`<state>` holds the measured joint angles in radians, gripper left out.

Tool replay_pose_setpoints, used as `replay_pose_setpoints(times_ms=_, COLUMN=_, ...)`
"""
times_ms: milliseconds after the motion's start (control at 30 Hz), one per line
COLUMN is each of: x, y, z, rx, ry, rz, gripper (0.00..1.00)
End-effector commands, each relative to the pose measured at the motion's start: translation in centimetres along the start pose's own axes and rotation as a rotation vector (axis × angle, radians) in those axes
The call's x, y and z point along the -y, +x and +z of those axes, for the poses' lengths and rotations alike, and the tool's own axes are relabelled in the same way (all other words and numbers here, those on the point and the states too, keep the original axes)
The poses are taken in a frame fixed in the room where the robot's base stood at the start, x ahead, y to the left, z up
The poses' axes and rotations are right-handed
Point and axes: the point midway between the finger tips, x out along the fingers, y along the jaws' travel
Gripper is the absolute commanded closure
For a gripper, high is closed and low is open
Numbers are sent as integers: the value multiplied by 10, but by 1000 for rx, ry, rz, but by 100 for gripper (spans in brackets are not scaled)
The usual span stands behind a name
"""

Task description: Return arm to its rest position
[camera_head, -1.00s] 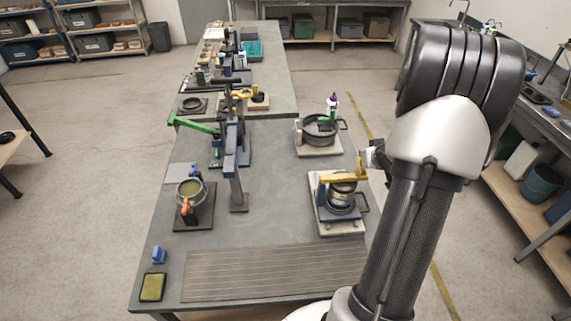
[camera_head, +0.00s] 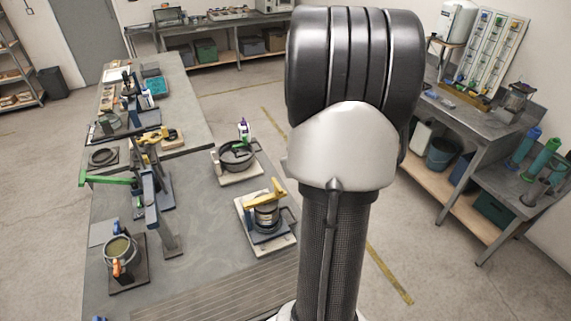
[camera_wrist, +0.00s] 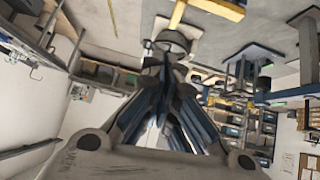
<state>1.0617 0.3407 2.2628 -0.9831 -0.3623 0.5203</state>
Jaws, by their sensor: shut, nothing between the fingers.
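My gripper (camera_wrist: 163,95) shows in the wrist view with its dark fingers together and nothing between them. It is hidden in the head view, where my arm stands folded upright right of the worktable (camera_head: 205,225). In the wrist view the room looks turned over, with the tabletop and its fixtures along the top edge. The fixture with the yellow lever (camera_head: 264,195) stands on a pale board on the table, left of my arm and apart from it. The fixture with the green lever (camera_head: 108,180) is further left.
A black pan-like fixture (camera_head: 236,156) stands behind the yellow lever. A pot with an orange handle (camera_head: 120,250) is at the left. A side bench (camera_head: 450,135) with bottles and bins runs along the right. Floor between table and bench is clear.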

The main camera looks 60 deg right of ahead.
Motion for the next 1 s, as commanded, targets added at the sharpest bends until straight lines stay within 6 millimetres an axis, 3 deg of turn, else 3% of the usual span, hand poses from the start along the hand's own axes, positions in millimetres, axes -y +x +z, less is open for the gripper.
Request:
replay_pose_setpoints(times_ms=700, x=6, y=-1, z=-4, rx=-2, ry=-14, rz=2, gripper=100)
replay_pose_setpoints(times_ms=767, x=17, y=-2, z=-8, rx=0, ry=-37, rz=9, gripper=100)
replay_pose_setpoints(times_ms=867, x=53, y=-7, z=-21, rx=8, ry=-106, rz=25, gripper=100)
replay_pose_setpoints(times_ms=1000, x=129, y=-33, z=-27, rx=34, ry=-216, rz=29, gripper=100)
